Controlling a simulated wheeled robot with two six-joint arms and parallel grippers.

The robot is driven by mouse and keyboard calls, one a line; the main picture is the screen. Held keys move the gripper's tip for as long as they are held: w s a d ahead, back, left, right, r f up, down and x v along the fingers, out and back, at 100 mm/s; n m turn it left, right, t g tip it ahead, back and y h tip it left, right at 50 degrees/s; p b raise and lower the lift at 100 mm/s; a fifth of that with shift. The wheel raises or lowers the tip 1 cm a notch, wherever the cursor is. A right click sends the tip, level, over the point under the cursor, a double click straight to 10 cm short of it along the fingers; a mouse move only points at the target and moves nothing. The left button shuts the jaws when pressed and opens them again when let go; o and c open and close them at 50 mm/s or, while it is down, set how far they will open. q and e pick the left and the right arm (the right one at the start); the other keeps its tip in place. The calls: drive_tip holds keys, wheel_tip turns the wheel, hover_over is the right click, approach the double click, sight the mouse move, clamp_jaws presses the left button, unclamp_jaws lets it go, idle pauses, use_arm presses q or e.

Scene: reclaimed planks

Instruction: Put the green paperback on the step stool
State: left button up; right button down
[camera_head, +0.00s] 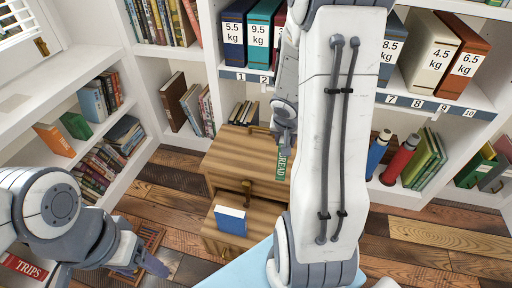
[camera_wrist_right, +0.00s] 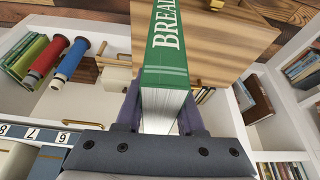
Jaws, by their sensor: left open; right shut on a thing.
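The green paperback (camera_wrist_right: 165,70), with white lettering on its spine, is held between the fingers of my right gripper (camera_wrist_right: 160,112), which is shut on it. In the head view the paperback (camera_head: 282,163) shows in part beside my right arm, which hides the rest and most of that gripper. The wooden step stool (camera_head: 232,152) stands on the floor, with a higher and a lower level and brass fittings; its wood also shows in the right wrist view (camera_wrist_right: 225,38). The paperback is over or beside its right side; I cannot tell if they touch. My left gripper (camera_head: 142,264) is open and empty at lower left.
White bookshelves with books and weight-marked binders (camera_head: 431,53) line the back and left. A red roll (camera_head: 400,158) and a blue roll (camera_head: 377,152) stand at right. Plank floor is bare at lower right.

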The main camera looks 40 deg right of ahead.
use_arm(q)
wheel_tip(320, 180, down, 2)
drive_tip(key=b, duration=0.3)
drive_tip(key=shift+f, duration=0.15)
use_arm(e)
drive_tip(key=w+d+f, duration=0.1)
drive_tip(key=w+f, duration=0.8)
drive_tip(key=w, duration=0.1)
drive_tip(key=shift+d+f+m, duration=0.3)
drive_tip(key=shift+f, duration=0.1)
use_arm(q)
drive_tip(key=shift+f, duration=0.1)
use_arm(e)
drive_tip(key=shift+f, duration=0.1)
drive_tip(key=shift+f+b, duration=0.1)
drive_tip(key=shift+b, duration=0.25)
drive_tip(key=c, duration=0.5)
unclamp_jaws()
use_arm(q)
drive_tip(key=shift+f, duration=0.15)
